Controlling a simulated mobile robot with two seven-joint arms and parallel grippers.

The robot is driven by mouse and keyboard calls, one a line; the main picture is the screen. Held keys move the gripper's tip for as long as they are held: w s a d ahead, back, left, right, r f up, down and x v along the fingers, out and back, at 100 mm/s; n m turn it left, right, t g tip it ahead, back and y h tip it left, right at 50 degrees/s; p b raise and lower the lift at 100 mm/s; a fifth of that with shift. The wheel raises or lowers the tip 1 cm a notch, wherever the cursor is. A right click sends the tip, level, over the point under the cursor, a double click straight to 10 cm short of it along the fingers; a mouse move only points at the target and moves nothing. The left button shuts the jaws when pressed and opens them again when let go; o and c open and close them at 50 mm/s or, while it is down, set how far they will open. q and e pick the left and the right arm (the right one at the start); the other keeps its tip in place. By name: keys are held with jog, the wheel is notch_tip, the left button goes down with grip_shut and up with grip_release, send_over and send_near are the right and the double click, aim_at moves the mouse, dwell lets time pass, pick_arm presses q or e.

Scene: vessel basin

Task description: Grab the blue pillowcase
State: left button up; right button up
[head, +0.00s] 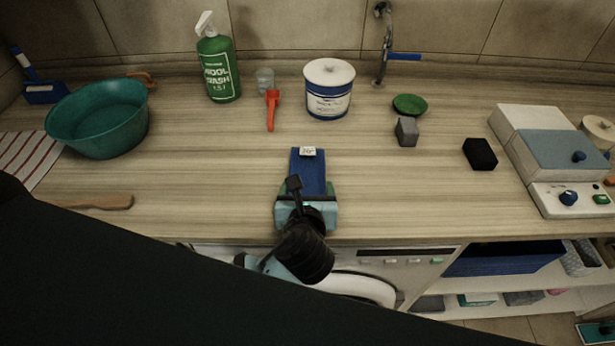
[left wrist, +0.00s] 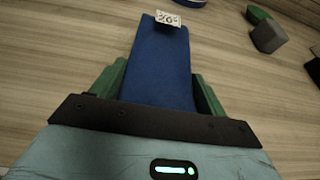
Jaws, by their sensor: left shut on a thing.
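The blue pillowcase (head: 308,172) is a flat, folded blue piece with a small white label at its far end. It lies at the middle of the wooden counter, near the front edge. My left gripper (head: 307,192) is shut on its near part, with one green finger on each side. In the left wrist view the pillowcase (left wrist: 160,65) runs away from me between the two fingers (left wrist: 158,88). Its near end is hidden by the gripper body. I cannot tell whether it is lifted off the counter. My right gripper is not in view.
A teal basin (head: 100,118) stands at the left, and a green wool wash bottle (head: 218,68) and white-and-blue tub (head: 328,90) stand behind. A red peg (head: 272,108), grey block (head: 406,131) and black block (head: 480,154) lie nearby. A white-and-blue appliance (head: 555,165) is at the right.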

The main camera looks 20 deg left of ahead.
pick_arm(q)
jog(key=c, duration=0.5)
jog(key=shift+r, duration=0.1)
notch_tip(320, 180, up, 10)
dwell(0.4)
